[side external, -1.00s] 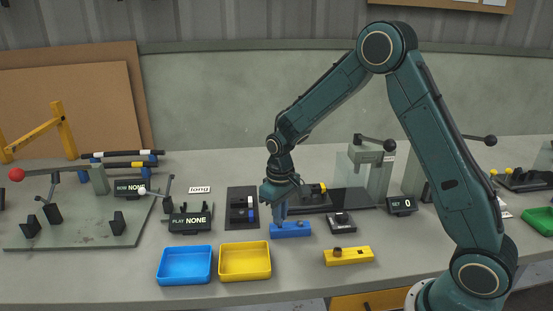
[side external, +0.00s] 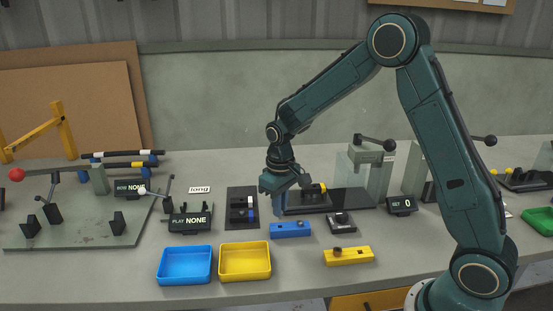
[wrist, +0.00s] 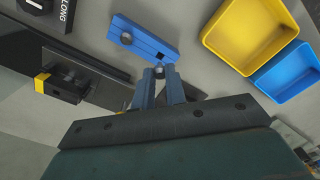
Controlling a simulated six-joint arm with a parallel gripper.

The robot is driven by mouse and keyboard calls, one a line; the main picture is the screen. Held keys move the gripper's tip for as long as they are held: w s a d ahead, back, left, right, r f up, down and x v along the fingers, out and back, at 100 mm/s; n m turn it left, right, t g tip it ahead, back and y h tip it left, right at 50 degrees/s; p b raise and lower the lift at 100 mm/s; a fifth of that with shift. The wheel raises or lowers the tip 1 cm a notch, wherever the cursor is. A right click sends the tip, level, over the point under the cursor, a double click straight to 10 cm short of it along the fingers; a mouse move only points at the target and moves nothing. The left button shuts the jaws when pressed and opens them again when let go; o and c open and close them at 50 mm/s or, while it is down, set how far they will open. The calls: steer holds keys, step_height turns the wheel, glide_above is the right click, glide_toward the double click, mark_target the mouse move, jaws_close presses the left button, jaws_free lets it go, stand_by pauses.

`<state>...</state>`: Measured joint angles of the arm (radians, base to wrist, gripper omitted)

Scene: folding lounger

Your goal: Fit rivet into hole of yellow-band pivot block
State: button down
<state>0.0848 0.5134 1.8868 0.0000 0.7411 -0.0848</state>
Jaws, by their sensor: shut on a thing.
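My gripper (side external: 279,212) is shut on a small silver rivet (wrist: 158,72), seen between the fingertips in the wrist view. It is just above and behind the left end of the blue holder block (side external: 293,230). In the wrist view the blue block (wrist: 146,40) has a dark empty hole near the rivet and a second silver rivet (wrist: 127,38) seated farther along. The yellow-band pivot block (wrist: 66,90) is dark with a yellow band and sits on a dark plate at left; it also shows in the side view (side external: 318,190), behind and right of my gripper. Its hole is not clear.
Blue (side external: 184,265) and yellow (side external: 245,261) trays stand in front. A yellow block (side external: 348,256) lies front right. A dark tray with small parts (side external: 242,207) is left of my gripper. A grey lever press (side external: 372,170) stands behind right.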

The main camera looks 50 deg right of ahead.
steer(key=shift+r, duration=0.5)
steer(key=shift+w+d+r, duration=0.15)
steer(key=shift+d, duration=0.35)
steer(key=d+r, duration=0.3)
steer(key=d, duration=0.5)
steer(key=d+r, duration=0.3)
steer(key=d, duration=0.6)
steer(key=shift+r, duration=0.35)
steer(key=shift+w+f, duration=0.1)
steer(key=shift+f, duration=0.15)
steer(key=shift+f, duration=2.6)
steer(key=shift+f, duration=1.55)
stand_by(0.5)
